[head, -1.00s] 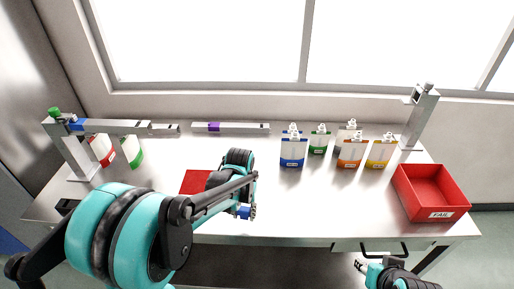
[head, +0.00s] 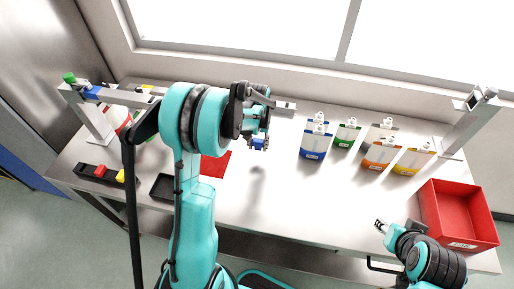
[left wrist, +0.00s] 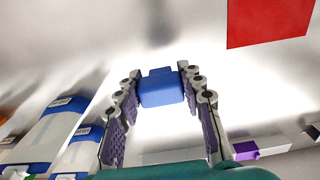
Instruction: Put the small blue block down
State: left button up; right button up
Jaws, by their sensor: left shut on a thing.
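My left gripper (head: 260,136) is shut on the small blue block (head: 258,144), above the steel table (head: 285,205) and to the right of a red square (head: 214,165). In the left wrist view, the block (left wrist: 160,86) sits between the fingertips of the left gripper (left wrist: 160,90), with bright table surface beyond it. A soft shadow on the table below suggests the block is clear of the surface. My right gripper (head: 381,226) is at the table's front edge, lower right, away from the block; its jaws are too small to read.
Several bags with coloured bands, including a blue one (head: 314,143), stand right of the block. A red bin (head: 459,215) is at the right end. A black tray with coloured blocks (head: 101,173) is at the left. The middle front of the table is bare.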

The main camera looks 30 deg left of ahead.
pick_arm(q)
jog(key=shift+w+a+f, duration=0.8)
jog(key=shift+w+a, duration=0.1)
jog(key=shift+f+b, duration=0.45)
jog(key=shift+f, duration=1.55)
jog(key=shift+f, duration=0.1)
jog(key=o, duration=1.3)
